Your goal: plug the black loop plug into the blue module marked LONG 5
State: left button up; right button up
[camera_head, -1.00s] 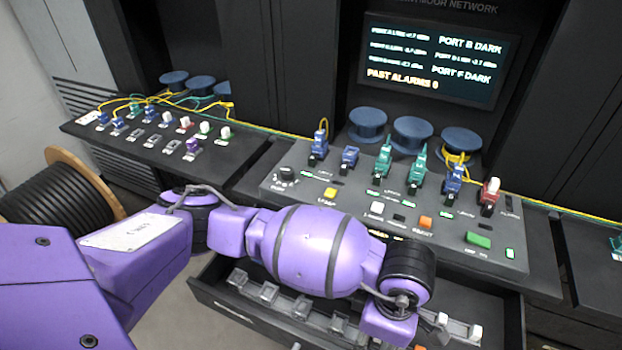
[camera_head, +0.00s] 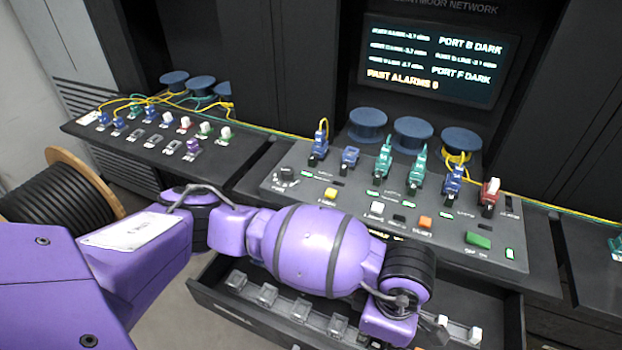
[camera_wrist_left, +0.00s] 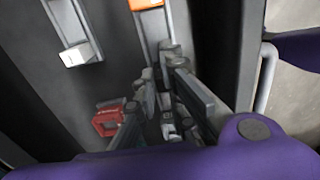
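Several blue modules stand in the console: one at the left (camera_head: 318,147), a shorter one beside it (camera_head: 349,158) and one at the right (camera_head: 453,182). Their markings are too small to read, so I cannot tell which is LONG 5. I cannot pick out the black loop plug. My right gripper is not in view.
The open drawer (camera_head: 235,312) holds several clear holders and white pieces. The wrist view shows a red piece (camera_wrist_left: 108,121), a white piece (camera_wrist_left: 76,54) and an orange piece (camera_wrist_left: 145,4). Green plugs (camera_head: 384,158) and a red plug (camera_head: 490,192) stand in the console. A screen (camera_head: 435,60) is behind.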

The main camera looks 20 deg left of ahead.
pick_arm(q)
jog(key=shift+s+f, duration=0.1)
jog(key=shift+s, duration=0.05)
grip_shut()
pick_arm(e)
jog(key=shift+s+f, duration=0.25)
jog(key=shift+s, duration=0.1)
pick_arm(q)
jog(key=shift+s+f, duration=0.1)
jog(key=shift+s, duration=0.1)
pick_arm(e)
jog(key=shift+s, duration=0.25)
pick_arm(q)
jog(key=o, duration=1.6)
grip_release()
jog(key=shift+w+r, duration=0.2)
jog(key=shift+w, duration=0.1)
jog(key=shift+c, duration=0.2)
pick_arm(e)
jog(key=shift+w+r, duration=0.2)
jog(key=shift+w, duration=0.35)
pick_arm(q)
jog(key=shift+r, duration=0.1)
jog(key=shift+w+r, duration=0.1)
jog(key=shift+r, duration=0.2)
notch_tip(320, 180, up, 11)
jog(key=shift+r, duration=0.15)
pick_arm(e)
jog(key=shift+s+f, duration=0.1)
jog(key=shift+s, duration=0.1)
